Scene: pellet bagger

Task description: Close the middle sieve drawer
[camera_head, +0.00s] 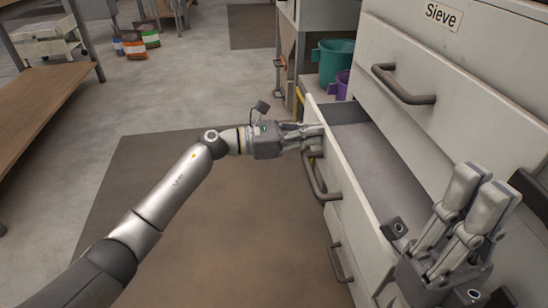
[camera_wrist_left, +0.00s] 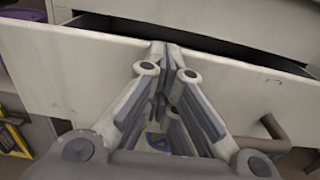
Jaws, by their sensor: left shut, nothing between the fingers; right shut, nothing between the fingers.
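The middle sieve drawer (camera_head: 345,180) is pulled open below the top drawer labelled "Sieve" (camera_head: 443,14). Its grey inside is visible and looks empty. Its front carries a dark bar handle (camera_head: 318,178). My left gripper (camera_head: 321,132) is shut and empty, at the drawer front near its far end, beyond the handle. In the left wrist view the fingertips (camera_wrist_left: 165,48) are together at the top edge of the drawer front (camera_wrist_left: 80,65); whether they touch it is hard to tell. My right gripper (camera_head: 480,190) is shut and empty, raised in front of the cabinet at the right.
The top drawer with its handle (camera_head: 402,88) looks shut. A lower handle (camera_head: 340,262) sits beneath the open drawer. A teal bucket (camera_head: 334,62) and a purple bucket (camera_head: 340,86) stand beyond the cabinet. A wooden table (camera_head: 45,105) is at left; the floor between is clear.

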